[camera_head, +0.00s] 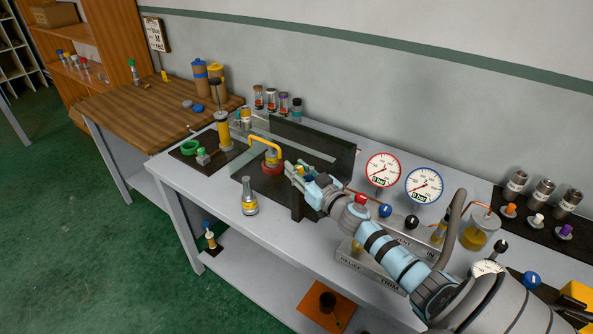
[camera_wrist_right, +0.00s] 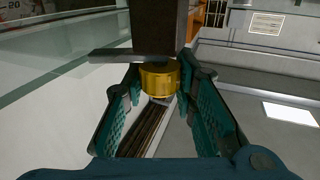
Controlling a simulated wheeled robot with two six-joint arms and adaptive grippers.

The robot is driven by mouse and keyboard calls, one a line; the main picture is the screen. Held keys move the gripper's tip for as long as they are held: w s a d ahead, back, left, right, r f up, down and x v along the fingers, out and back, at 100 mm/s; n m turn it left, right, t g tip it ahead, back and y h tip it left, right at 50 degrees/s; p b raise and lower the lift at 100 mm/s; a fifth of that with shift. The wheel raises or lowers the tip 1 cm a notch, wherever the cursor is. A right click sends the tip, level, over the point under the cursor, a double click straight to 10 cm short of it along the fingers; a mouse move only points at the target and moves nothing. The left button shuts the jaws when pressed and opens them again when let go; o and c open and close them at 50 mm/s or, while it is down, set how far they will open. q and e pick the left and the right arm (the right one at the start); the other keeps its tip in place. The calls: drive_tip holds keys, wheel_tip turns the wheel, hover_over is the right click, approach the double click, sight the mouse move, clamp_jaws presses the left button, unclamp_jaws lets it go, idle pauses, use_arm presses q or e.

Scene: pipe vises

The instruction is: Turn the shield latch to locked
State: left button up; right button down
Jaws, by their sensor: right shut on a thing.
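My right gripper (camera_head: 292,170) reaches in from the lower right to the dark fixture with an upright dark panel (camera_head: 325,148) on the bench. In the right wrist view its two green-padded fingers (camera_wrist_right: 160,95) are shut on a brass-yellow cylindrical knob (camera_wrist_right: 160,78). The knob sits under a dark block (camera_wrist_right: 160,25), with a flat grey bar (camera_wrist_right: 108,55) sticking out to the left. The knob looks like the shield latch's, but I cannot read its locked or unlocked state. A clear greenish sheet (camera_wrist_right: 60,60) lies to the left. My left gripper is not in view.
A yellow bent handle (camera_head: 264,143) on a red base and a small bottle (camera_head: 249,197) stand left of my right gripper. Two gauges (camera_head: 383,169) (camera_head: 424,186) and a valve block (camera_head: 372,268) are close to my arm. The bench's front-left edge is clear.

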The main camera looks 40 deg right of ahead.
idle(0.6)
drive_tip(key=c, duration=1.3)
unclamp_jaws()
